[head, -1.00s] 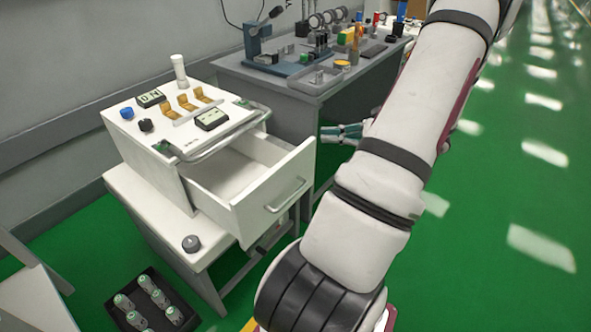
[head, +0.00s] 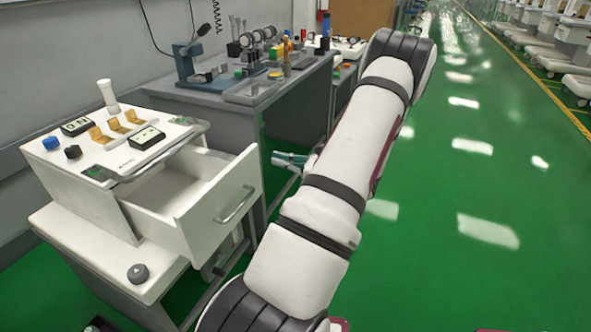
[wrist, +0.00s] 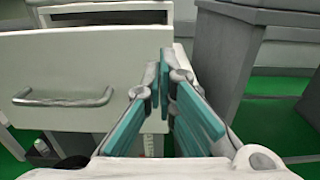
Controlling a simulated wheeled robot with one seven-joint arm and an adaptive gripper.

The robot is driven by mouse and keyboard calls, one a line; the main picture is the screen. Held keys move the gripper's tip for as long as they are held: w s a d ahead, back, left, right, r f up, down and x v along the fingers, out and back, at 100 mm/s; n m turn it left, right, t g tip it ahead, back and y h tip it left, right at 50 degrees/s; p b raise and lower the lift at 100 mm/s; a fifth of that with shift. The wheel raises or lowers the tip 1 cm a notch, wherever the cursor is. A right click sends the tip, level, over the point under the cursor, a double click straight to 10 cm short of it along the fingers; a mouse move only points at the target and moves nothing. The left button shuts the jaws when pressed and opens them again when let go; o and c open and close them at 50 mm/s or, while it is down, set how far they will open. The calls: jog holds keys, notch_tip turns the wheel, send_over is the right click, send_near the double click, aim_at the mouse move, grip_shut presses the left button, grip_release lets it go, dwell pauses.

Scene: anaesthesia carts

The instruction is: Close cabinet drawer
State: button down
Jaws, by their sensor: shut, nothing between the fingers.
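The white cabinet (head: 78,196) stands at the left of the head view, with its drawer (head: 222,214) pulled well out and empty inside. The drawer front has a metal bar handle (head: 236,204). My gripper (head: 276,159), with teal fingers, is shut and empty to the right of the drawer front, partly behind my arm. In the wrist view the drawer front (wrist: 88,66) fills the left, with its handle (wrist: 62,98) left of the fingers. The shut fingertips (wrist: 164,75) line up with the front's right edge; whether they touch it I cannot tell.
A grey desk (head: 225,108) with tools and trays stands behind the cabinet; its grey side (wrist: 228,65) is at the right of the wrist view. A dark round knob (head: 138,273) sits on the cabinet's lower ledge. Green floor (head: 450,260) is open to the right.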

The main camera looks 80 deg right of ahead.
aim_at(256, 155)
jog(key=shift+b+x, duration=0.65)
jog(key=shift+x, duration=1.85)
jog(key=shift+w, duration=0.1)
jog(key=p+x, duration=0.1)
jog(key=x, duration=2.1)
jog(key=shift+a, duration=0.15)
jog(key=shift+s, duration=0.35)
jog(key=p+v, duration=0.3)
jog(key=v, duration=1)
jog(key=shift+s, duration=0.2)
